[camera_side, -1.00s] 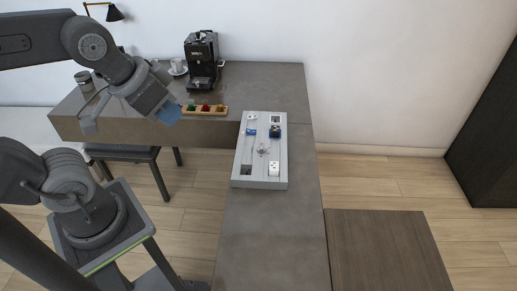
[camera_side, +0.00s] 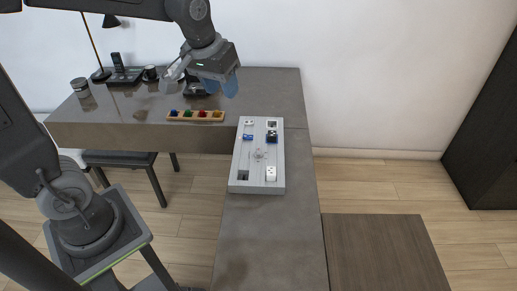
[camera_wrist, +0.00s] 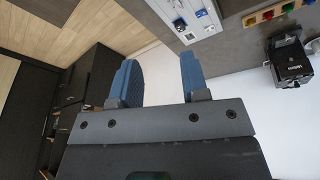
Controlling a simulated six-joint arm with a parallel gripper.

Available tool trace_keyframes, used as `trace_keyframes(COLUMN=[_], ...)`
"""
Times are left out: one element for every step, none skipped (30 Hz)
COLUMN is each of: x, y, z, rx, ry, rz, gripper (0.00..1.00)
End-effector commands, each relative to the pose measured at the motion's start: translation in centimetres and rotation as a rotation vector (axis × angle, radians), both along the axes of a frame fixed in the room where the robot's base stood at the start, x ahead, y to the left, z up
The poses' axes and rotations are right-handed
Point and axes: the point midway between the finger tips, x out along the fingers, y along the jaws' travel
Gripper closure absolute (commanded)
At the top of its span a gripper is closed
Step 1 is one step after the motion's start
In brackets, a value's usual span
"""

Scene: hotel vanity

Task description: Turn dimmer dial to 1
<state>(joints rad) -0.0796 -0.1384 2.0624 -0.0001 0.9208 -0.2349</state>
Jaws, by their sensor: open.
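A light grey control panel (camera_side: 245,183) lies on the grey counter. I cannot tell for sure which one is the dimmer dial, and no number is readable. My gripper (camera_side: 215,84) is open and empty, above the back counter, up and left of the panel. In the wrist view its two blue fingers (camera_wrist: 163,80) stand apart, and the panel (camera_wrist: 172,12) is partly seen at the top.
A wooden tray with several coloured pieces (camera_side: 195,116) lies left of the panel. A black coffee machine (camera_wrist: 288,62) shows in the wrist view. A jar (camera_side: 80,87) and a phone on its dock (camera_side: 120,72) stand at the back left. The counter in front of the panel is clear.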

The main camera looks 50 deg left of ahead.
Motion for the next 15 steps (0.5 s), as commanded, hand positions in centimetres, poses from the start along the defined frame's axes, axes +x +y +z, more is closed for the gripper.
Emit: trace_keyframes(x=[2.0,3.1,4.5,5.5,6.6,7.9,8.9,9.8,11.0,11.8,12.6,13.6,14.3,14.8,15.5], y=[0.6,0.9,1.3,1.7,2.0,2.5,2.9,3.3,3.8,4.2,4.5,5.0,5.4,5.8,6.2], z=[-1.1,-1.6,-2.4,-3.1,-3.8,-4.9,-5.7,-6.7,-8.0,-9.1,-10.1,-11.5,-12.6,-13.6,-14.9], rx=[-0.01,-0.016,-0.023,-0.029,-0.034,-0.041,-0.046,-0.05,-0.056,-0.061,-0.065,-0.07,-0.074,-0.077,-0.08], ry=[0.032,0.045,0.063,0.077,0.09,0.109,0.122,0.137,0.155,0.169,0.182,0.198,0.211,0.222,0.235], rz=[0.036,0.059,0.09,0.111,0.135,0.164,0.187,0.211,0.241,0.264,0.285,0.314,0.335,0.354,0.38], gripper=[0.58,0.58,0.58,0.58,0.58,0.58,0.58,0.58,0.58,0.58,0.58,0.58,0.58,0.58,0.58])
